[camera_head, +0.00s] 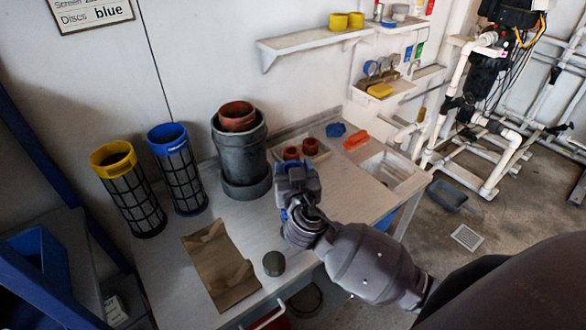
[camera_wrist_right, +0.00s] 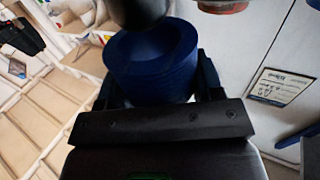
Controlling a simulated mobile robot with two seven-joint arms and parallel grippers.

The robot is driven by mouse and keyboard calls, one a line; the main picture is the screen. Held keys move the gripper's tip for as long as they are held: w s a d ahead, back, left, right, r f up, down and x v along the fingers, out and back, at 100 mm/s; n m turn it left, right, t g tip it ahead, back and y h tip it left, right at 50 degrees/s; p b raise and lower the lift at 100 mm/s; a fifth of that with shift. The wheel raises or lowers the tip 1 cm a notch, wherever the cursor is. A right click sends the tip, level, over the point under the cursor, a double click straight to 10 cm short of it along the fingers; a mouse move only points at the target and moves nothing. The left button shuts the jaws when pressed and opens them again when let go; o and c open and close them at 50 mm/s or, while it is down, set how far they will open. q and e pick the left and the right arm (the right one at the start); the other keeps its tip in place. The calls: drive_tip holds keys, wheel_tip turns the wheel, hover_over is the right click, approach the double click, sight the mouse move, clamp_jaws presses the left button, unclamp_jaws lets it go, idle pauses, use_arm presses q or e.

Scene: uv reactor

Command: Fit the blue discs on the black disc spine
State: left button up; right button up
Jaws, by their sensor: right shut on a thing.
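My right gripper (camera_head: 296,176) is above the table near the grey housing. In the right wrist view the gripper (camera_wrist_right: 155,85) is shut on a stack of blue discs (camera_wrist_right: 150,62), ribbed and ring-like. A dark rounded end (camera_wrist_right: 138,10) shows just beyond the discs at the top edge. I cannot tell whether it is the black disc spine, or whether it touches the discs. In the head view the gripper hides most of the held discs, and I cannot make out the spine. My left gripper is not in view.
The grey housing (camera_head: 240,162) holds a red-brown cylinder (camera_head: 237,117). Yellow-topped (camera_head: 128,190) and blue-topped (camera_head: 180,175) mesh screens stand to its left. Red-brown rings (camera_head: 310,146) sit behind my gripper. A sign (camera_head: 90,13) reads "Discs blue".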

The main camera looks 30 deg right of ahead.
drive_tip(key=shift+f+b, duration=0.65)
drive_tip(key=shift+b, duration=0.05)
drive_tip(key=shift+f, duration=0.3)
drive_tip(key=shift+f+b, duration=0.65)
drive_tip(key=shift+b, duration=0.25)
drive_tip(key=shift+f, duration=0.1)
drive_tip(key=shift+f+b, duration=1.3)
drive_tip(key=shift+f, duration=0.05)
drive_tip(key=shift+f+b, duration=0.45)
drive_tip(key=shift+f, duration=0.05)
drive_tip(key=shift+f, duration=0.3)
drive_tip(key=shift+f+b, duration=0.3)
drive_tip(key=shift+b, duration=0.2)
